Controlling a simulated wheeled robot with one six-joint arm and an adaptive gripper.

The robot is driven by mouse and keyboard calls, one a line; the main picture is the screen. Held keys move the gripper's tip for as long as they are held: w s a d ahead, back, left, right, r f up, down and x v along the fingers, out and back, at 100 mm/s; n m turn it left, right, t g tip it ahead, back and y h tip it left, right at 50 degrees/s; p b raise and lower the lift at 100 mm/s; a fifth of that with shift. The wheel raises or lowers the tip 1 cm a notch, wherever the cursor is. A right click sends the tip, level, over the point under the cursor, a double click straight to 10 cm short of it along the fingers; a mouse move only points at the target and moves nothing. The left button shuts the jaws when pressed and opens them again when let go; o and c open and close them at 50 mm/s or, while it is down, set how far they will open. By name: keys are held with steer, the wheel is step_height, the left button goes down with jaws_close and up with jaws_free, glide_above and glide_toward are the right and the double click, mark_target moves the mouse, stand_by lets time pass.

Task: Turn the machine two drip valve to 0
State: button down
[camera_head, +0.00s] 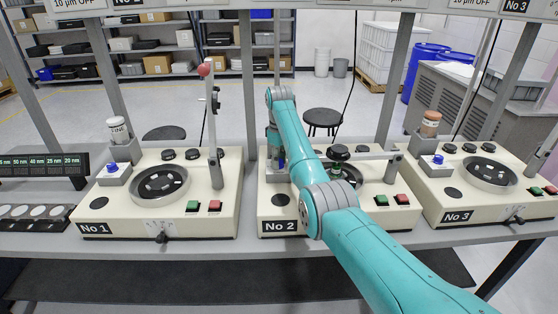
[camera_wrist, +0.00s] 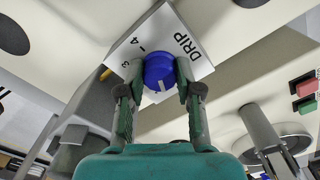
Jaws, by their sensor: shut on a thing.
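The machine labelled No 2 (camera_head: 340,222) stands mid-bench in the head view, partly behind my teal arm. Its drip valve is a round blue knob (camera_wrist: 158,76) with a white pointer line on its lower part in the wrist view. Behind it is a white plate (camera_wrist: 190,32) marked DRIP, with the figures 3 and 4 readable; no 0 can be seen. My gripper (camera_wrist: 160,68) is shut on the knob, one finger on each side. In the head view my arm hides most of the valve and the fingertips.
Machine No 1 (camera_head: 217,180) stands to the left, with a tall red-knobbed lever (camera_head: 205,70). Machine No 3 (camera_head: 455,212) stands to the right. Grey frame posts rise between them. Green and red buttons (camera_head: 402,199) sit at machine two's front right.

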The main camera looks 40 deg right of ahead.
steer(key=n, duration=0.4)
steer(key=shift+n, duration=0.4)
stand_by(0.4)
steer(key=c, duration=0.8)
jaws_free()
steer(key=shift+o, duration=0.2)
steer(key=shift+r, duration=3.75)
